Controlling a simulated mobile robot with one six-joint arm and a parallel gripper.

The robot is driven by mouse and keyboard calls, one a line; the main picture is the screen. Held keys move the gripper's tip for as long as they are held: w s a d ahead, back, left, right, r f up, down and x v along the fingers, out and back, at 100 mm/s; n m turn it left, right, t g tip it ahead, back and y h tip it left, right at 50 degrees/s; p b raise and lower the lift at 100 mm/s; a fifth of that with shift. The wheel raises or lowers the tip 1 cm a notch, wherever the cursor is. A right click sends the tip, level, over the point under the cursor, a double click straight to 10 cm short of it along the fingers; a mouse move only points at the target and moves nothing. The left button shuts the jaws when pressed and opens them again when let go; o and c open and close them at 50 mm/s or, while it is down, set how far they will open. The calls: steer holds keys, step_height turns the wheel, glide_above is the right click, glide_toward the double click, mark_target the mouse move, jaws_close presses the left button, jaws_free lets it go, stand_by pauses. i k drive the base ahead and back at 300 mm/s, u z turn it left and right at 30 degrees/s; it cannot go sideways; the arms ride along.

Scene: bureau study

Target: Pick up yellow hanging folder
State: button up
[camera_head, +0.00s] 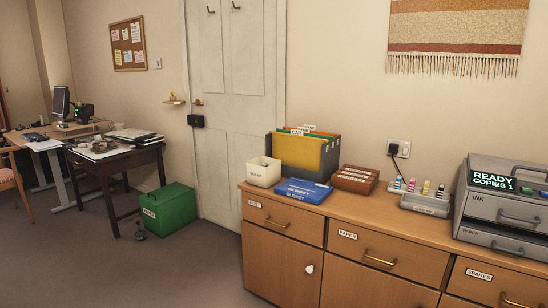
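The yellow hanging folder (296,153) stands upright at the front of a group of hanging folders on the wooden cabinet. Orange and green folders (325,135) show behind it, and a white tab reading "CAR" rises just above it. My gripper is not in view.
A cream box (263,172) stands left of the folders, a blue box (301,191) in front, and a brown box (355,179) to the right. Farther right are a grey holder (425,203) and a printer (505,215). Floor (180,270) is open left of the cabinet (285,265).

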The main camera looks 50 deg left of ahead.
mark_target(296, 150)
steer(key=z, duration=0.25)
steer(key=k, duration=0.15)
steer(key=u, duration=1.95)
steer(key=k, duration=0.9)
steer(key=z, duration=0.15)
steer(key=i, duration=0.75)
steer(key=z, duration=0.05)
